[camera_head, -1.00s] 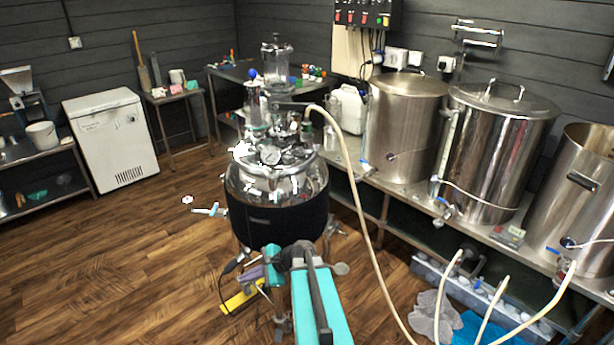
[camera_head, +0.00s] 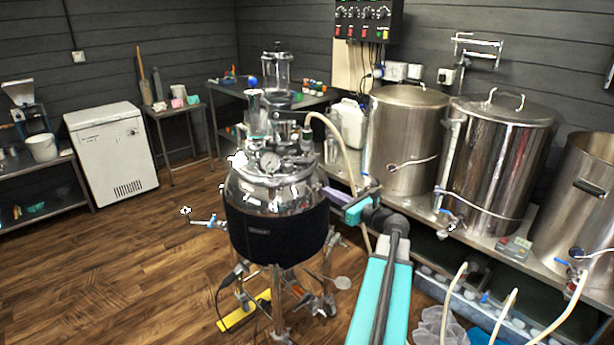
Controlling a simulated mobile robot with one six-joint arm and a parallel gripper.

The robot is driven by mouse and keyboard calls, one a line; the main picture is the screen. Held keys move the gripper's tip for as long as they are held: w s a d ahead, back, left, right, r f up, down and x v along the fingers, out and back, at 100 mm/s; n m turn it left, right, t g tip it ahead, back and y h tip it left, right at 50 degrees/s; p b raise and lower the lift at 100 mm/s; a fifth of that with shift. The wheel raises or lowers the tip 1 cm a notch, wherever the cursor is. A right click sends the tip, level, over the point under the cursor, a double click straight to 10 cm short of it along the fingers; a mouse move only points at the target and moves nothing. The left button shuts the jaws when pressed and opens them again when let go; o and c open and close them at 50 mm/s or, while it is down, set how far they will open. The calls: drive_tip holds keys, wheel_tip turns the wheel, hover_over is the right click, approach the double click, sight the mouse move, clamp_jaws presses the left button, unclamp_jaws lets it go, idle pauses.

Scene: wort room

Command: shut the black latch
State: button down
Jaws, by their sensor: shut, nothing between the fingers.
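A steel vessel (camera_head: 268,186) with a black jacket (camera_head: 275,232) stands on metal legs in the middle of the view. Its shiny lid carries a round gauge (camera_head: 270,162), clamps, fittings and glassware. I cannot clearly pick out the black latch among these small dark parts. My gripper (camera_head: 329,191), with purple fingers, is at the right side of the vessel, near the height of its upper body. It is shut and empty and points to the left. I cannot tell whether its tips touch the vessel.
A pale hose (camera_head: 343,140) rises from the lid fittings and hangs behind my wrist. Steel kettles (camera_head: 405,130) stand on a bench at right. A blue-handled valve (camera_head: 205,221) sticks out at the vessel's left. The wooden floor at left is clear.

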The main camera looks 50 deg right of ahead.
drive_tip(key=shift+w, duration=0.15)
drive_tip(key=p, duration=0.3)
approach(296, 161)
drive_tip(key=w+f, duration=0.3)
drive_tip(key=shift+w+r, duration=0.3)
drive_tip(key=shift+r, duration=0.25)
